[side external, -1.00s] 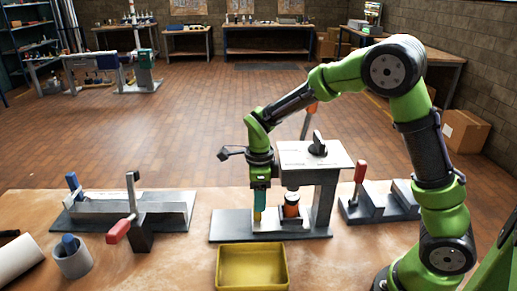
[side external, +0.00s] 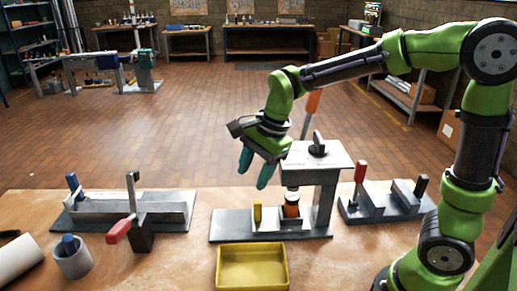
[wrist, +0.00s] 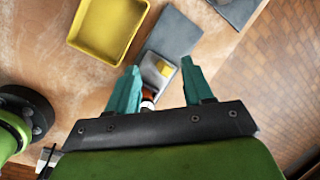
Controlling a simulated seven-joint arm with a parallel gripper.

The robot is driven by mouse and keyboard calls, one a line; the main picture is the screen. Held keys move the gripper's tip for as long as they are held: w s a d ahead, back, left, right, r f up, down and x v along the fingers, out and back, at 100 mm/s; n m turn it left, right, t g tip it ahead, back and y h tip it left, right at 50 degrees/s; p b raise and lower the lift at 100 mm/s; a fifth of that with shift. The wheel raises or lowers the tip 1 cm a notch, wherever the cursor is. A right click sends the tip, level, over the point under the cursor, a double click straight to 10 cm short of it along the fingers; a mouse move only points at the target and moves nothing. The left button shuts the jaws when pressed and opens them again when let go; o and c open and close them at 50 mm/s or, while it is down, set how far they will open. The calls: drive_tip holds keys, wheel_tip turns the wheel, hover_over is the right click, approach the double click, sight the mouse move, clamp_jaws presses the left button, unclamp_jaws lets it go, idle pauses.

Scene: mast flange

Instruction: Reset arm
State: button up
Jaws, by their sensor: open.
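My gripper (side external: 256,168) is open and empty, raised above the bench and tilted, with its teal fingers spread. It hangs just left of the top plate of the grey press-like fixture (side external: 327,205). Under that plate an orange and dark cylindrical part (side external: 291,206) stands on the fixture base. A small yellow upright piece (side external: 257,215) stands on the base, left of the cylinder, clear of the fingers. In the wrist view both fingertips (wrist: 163,88) show apart, with part of the fixture base and a yellow piece (wrist: 164,69) beyond them.
A yellow tray (side external: 252,267) sits in front of the fixture; it looks empty. Clamp fixtures stand left (side external: 130,212) and right (side external: 385,203). A grey cup (side external: 73,258) and white roll (side external: 17,260) lie front left. The air above the bench's left is clear.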

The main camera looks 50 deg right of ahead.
drive_tip(key=s+d+r+n+t, duration=0.2)
drive_tip(key=s+n, duration=0.5)
drive_tip(key=s+d+r+n+t, duration=0.2)
drive_tip(key=s+n, duration=0.5)
drive_tip(key=shift+r+t, duration=0.3)
drive_tip(key=shift+r, duration=0.05)
